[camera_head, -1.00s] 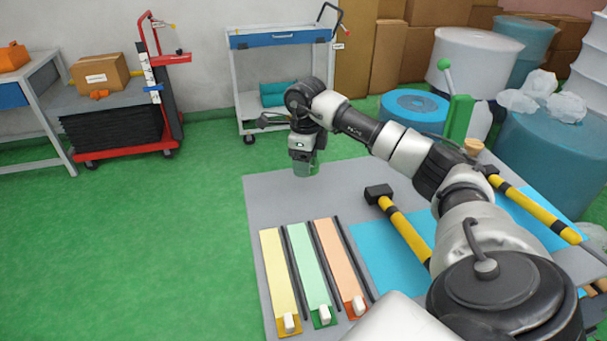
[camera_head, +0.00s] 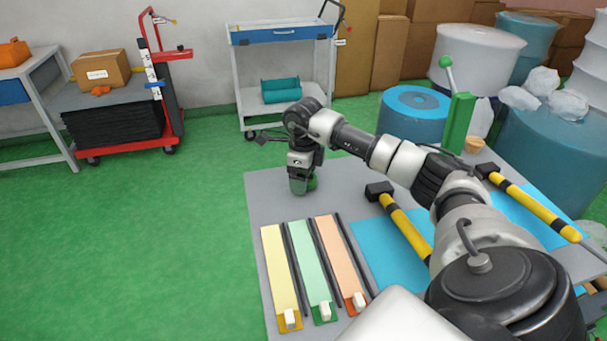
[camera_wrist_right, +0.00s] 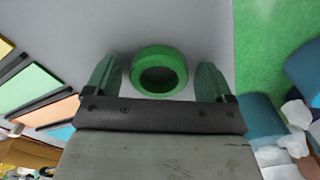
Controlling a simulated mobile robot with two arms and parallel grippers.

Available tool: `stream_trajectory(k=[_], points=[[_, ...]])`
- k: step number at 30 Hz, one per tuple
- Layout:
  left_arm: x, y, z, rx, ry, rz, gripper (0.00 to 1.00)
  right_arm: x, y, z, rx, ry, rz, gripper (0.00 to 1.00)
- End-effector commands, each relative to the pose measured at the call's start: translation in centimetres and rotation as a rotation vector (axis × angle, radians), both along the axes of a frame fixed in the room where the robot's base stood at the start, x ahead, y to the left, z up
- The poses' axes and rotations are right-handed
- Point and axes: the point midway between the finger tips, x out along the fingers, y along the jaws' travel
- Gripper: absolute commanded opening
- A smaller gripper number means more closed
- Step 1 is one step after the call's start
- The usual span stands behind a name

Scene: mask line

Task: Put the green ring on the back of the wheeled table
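A thick green ring (camera_wrist_right: 159,72) lies flat on the grey tabletop, between and slightly apart from the two fingers of my right gripper (camera_wrist_right: 160,75), which is open. In the head view the right gripper (camera_head: 301,187) points down at the far left part of the grey table (camera_head: 262,205), and the ring (camera_head: 312,183) shows partly behind it. A blue-and-white wheeled cart (camera_head: 283,36) stands against the back wall. Whether the grey table has wheels does not show. My left gripper is not in view.
Yellow, green and orange strips (camera_head: 312,270) lie at the table's front left. A mallet (camera_head: 404,222) with a yellow-and-black handle lies on a blue mat (camera_head: 375,250). A green upright block (camera_head: 459,122) stands at the back right. The left floor is open.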

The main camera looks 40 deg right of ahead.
Motion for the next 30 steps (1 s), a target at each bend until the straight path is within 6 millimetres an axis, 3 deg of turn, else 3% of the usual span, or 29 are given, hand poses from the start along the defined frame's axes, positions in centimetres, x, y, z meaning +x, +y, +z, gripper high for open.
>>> stream_trajectory(k=[11, 14, 24, 30], points=[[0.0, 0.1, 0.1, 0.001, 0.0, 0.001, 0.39, 0.0, 0.0, 0.6, 0.0, -0.001, 0.0, 0.86], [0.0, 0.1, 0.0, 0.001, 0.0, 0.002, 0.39, 0.1, 0.0, 2.0, -0.001, -0.004, 0.0, 0.86], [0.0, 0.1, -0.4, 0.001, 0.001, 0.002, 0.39, 0.1, 0.0, 9.2, -0.001, -0.005, 0.0, 0.86], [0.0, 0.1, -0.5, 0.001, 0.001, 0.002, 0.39, 0.0, 0.0, 11.7, 0.0, -0.001, 0.0, 0.86]])
